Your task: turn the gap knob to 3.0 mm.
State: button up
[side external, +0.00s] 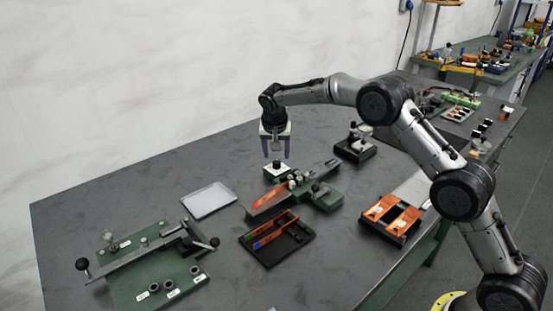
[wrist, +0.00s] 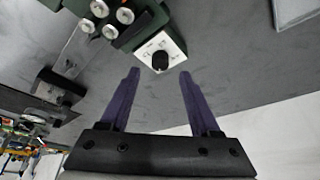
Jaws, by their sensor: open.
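The gap knob (wrist: 159,60) is a small black knob on a white square dial plate (wrist: 151,47). The dial's markings are too small to read. In the side view the white dial block (side external: 277,167) stands at the back end of the green roller device (side external: 325,196). My gripper (wrist: 156,80) is open and empty, with two purple fingers pointing down. In the side view my gripper (side external: 276,154) hangs above the dial block, apart from it. In the wrist view the knob lies just beyond the fingertips, roughly between them.
A pale flat tray (side external: 209,200) lies left of the device. A black tray (side external: 277,240) with coloured tools is in front. A green lever fixture (side external: 150,268) stands front left, an orange-topped rack (side external: 392,214) right, and a small black stand (side external: 355,145) behind.

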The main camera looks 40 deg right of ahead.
jog(key=v, duration=0.9)
jog(key=shift+r, duration=0.3)
jog(key=shift+s+a, duration=0.1)
jog(key=s+d+r+t, duration=0.15)
jog(key=s+r, duration=0.45)
jog(key=r, duration=0.7)
jog(key=s+r+t+y, duration=0.1)
jog(key=s+r, duration=0.2)
jog(key=s, duration=0.4)
jog(key=s+r+t, duration=0.1)
jog(key=s+r, duration=0.2)
jog(key=s, duration=0.4)
jog(key=s+a+f+n+y, duration=0.1)
jog(key=s+f+n, duration=0.2)
jog(key=s, duration=1.2)
jog(key=s+a+f+n+g+y, duration=0.1)
jog(key=s+a+f+n, duration=0.1)
jog(key=s+f+n, duration=0.4)
jog(key=s+f, duration=0.3)
jog(key=f, duration=0.2)
jog(key=shift+s+f, duration=0.2)
jog(key=shift+f, duration=0.15)
